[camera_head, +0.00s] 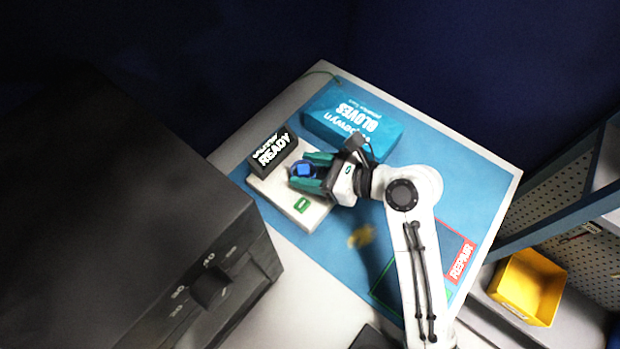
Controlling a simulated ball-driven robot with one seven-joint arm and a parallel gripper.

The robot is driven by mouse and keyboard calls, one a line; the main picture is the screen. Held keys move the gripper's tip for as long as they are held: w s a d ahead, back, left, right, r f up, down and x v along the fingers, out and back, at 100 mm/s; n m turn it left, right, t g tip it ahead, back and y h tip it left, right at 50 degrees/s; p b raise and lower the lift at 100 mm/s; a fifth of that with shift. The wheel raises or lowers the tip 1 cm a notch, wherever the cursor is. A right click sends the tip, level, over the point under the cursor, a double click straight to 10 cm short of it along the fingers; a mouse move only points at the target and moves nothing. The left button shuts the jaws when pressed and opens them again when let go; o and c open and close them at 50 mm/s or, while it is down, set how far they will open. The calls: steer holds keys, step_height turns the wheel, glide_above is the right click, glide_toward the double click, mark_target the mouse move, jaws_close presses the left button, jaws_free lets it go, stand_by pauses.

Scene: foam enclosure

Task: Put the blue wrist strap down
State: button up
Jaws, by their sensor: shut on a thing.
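The blue wrist strap (303,170) is between the green fingers of my gripper (308,172), which is shut on it. The strap shows as a small blue piece with a darker round part. My gripper is over a white box or block (264,184) with a green label, on the blue mat (473,188). I cannot tell whether the strap touches the white block or is held above it. My arm comes in from the lower right and hides part of the mat.
A black sign reading "READY" (273,152) stands close by the gripper. A blue gloves box (352,117) lies behind it. A small yellow item (361,236) is on the mat. A red-outlined "REPAIR" area (461,263) and yellow bin (528,287) are at right; a dark machine (150,200) is at left.

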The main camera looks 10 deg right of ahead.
step_height(320, 180, down, 2)
steer(key=shift+f+b, duration=0.1)
steer(key=shift+b, duration=1.15)
steer(key=o, duration=1)
steer(key=v, duration=1.2)
